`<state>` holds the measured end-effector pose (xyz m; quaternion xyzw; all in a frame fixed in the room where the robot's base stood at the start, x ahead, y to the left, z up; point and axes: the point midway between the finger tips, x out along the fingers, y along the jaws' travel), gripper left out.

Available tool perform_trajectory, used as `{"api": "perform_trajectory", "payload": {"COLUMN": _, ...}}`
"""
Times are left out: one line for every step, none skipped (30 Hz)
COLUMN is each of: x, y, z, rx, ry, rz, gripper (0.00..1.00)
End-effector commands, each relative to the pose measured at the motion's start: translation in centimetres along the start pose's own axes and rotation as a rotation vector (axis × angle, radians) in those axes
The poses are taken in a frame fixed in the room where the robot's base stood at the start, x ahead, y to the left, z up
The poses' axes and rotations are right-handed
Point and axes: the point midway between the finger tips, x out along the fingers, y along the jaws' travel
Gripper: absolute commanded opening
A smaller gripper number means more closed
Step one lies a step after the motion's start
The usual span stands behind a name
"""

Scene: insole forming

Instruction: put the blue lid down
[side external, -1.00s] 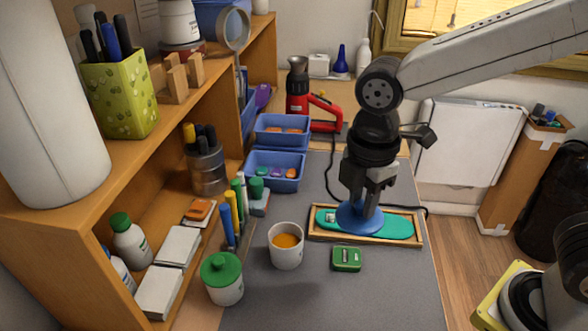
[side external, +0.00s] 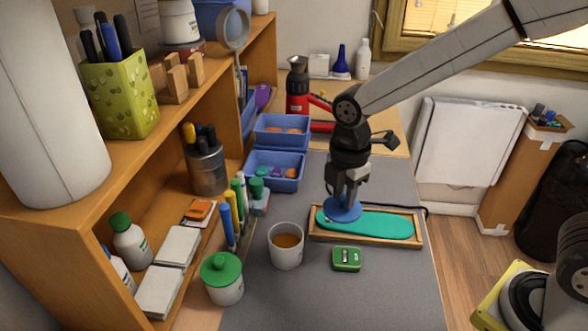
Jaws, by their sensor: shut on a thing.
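The blue lid (side external: 342,212) is a round disc at the tips of my gripper (side external: 345,198), which is shut on it. The lid is over the left end of a teal insole (side external: 375,224), which lies in a shallow wooden tray (side external: 420,243). I cannot tell whether the lid touches the insole or hangs just above it. The gripper points straight down.
A white cup (side external: 285,252) of orange-brown liquid and a green sharpener (side external: 346,259) stand in front of the tray. Blue bins (side external: 275,180), upright markers (side external: 232,215) and a green-lidded jar (side external: 222,285) line the left. The grey mat's front is clear.

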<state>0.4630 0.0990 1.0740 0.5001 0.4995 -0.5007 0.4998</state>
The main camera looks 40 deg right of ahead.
Motion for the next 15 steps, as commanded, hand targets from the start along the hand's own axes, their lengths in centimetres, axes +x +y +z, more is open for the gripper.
{"api": "perform_trajectory", "payload": {"x": 0.1, "y": 0.1, "z": 0.1, "rx": -0.001, "ry": 0.000, "rz": 0.000, "gripper": 0.00}}
{"api": "perform_trajectory", "payload": {"x": 0.1, "y": 0.1, "z": 0.1, "rx": -0.002, "ry": 0.000, "rz": 0.000, "gripper": 0.00}}
{"api": "perform_trajectory", "payload": {"x": 0.1, "y": 0.1, "z": 0.1, "rx": -0.002, "ry": 0.000, "rz": 0.001, "gripper": 0.00}}
{"api": "perform_trajectory", "payload": {"x": 0.1, "y": 0.1, "z": 0.1, "rx": -0.002, "ry": 0.000, "rz": 0.001, "gripper": 0.00}}
{"api": "perform_trajectory", "payload": {"x": 0.1, "y": 0.1, "z": 0.1, "rx": -0.002, "ry": 0.000, "rz": 0.001, "gripper": 0.00}}
{"api": "perform_trajectory", "payload": {"x": 0.2, "y": 0.2, "z": 0.1, "rx": -0.002, "ry": 0.000, "rz": 0.001, "gripper": 0.00}}
{"api": "perform_trajectory", "payload": {"x": 0.2, "y": 0.3, "z": 0.0, "rx": -0.002, "ry": 0.000, "rz": 0.000, "gripper": 0.00}}
{"api": "perform_trajectory", "payload": {"x": 0.2, "y": 0.4, "z": 0.0, "rx": -0.002, "ry": 0.000, "rz": 0.000, "gripper": 0.00}}
{"api": "perform_trajectory", "payload": {"x": 0.3, "y": 0.5, "z": 0.0, "rx": -0.002, "ry": 0.000, "rz": 0.000, "gripper": 0.00}}
{"api": "perform_trajectory", "payload": {"x": 0.4, "y": 0.7, "z": -0.1, "rx": -0.001, "ry": 0.000, "rz": 0.001, "gripper": 0.00}}
{"api": "perform_trajectory", "payload": {"x": 0.5, "y": 0.9, "z": -0.1, "rx": -0.001, "ry": 0.000, "rz": 0.001, "gripper": 0.00}}
{"api": "perform_trajectory", "payload": {"x": 0.6, "y": 1.2, "z": -0.2, "rx": -0.001, "ry": 0.000, "rz": 0.000, "gripper": 0.00}}
{"api": "perform_trajectory", "payload": {"x": 0.8, "y": 1.5, "z": -0.2, "rx": -0.001, "ry": 0.000, "rz": 0.000, "gripper": 0.00}}
{"api": "perform_trajectory", "payload": {"x": 0.9, "y": 1.8, "z": -0.3, "rx": -0.001, "ry": 0.000, "rz": 0.000, "gripper": 0.00}}
{"api": "perform_trajectory", "payload": {"x": 1.1, "y": 2.2, "z": -0.4, "rx": -0.001, "ry": 0.000, "rz": -0.001, "gripper": 0.00}}
